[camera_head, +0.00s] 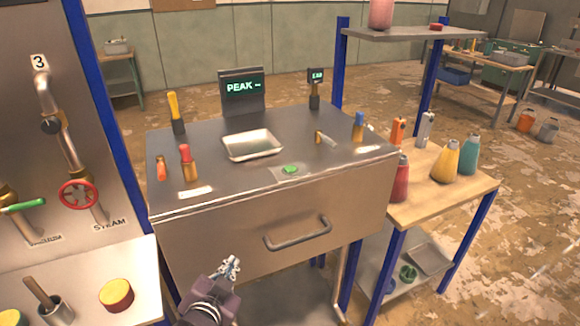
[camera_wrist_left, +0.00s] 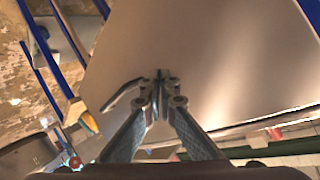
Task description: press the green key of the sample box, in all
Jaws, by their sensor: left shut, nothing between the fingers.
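The sample box (camera_head: 270,215) is a grey metal cabinet with a drawer handle (camera_head: 298,233) on its front. The green key (camera_head: 290,169) is a small round button on a pale plate near the front edge of its top. My left gripper (camera_head: 231,265) is in front of the box, lower than its top and left of the handle, apart from the key. Its fingers (camera_wrist_left: 160,82) are shut and empty in the left wrist view, with the box's plain metal face (camera_wrist_left: 215,60) beyond them. The key does not show in the wrist view. My right gripper is not in view.
On the box top stand a tray (camera_head: 252,145), a yellow-handled tool (camera_head: 175,112), a red-capped bottle (camera_head: 187,163) and a screen reading PEAK (camera_head: 242,91). A wooden shelf (camera_head: 452,192) with bottles is at right. A panel with a red valve wheel (camera_head: 78,195) is at left.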

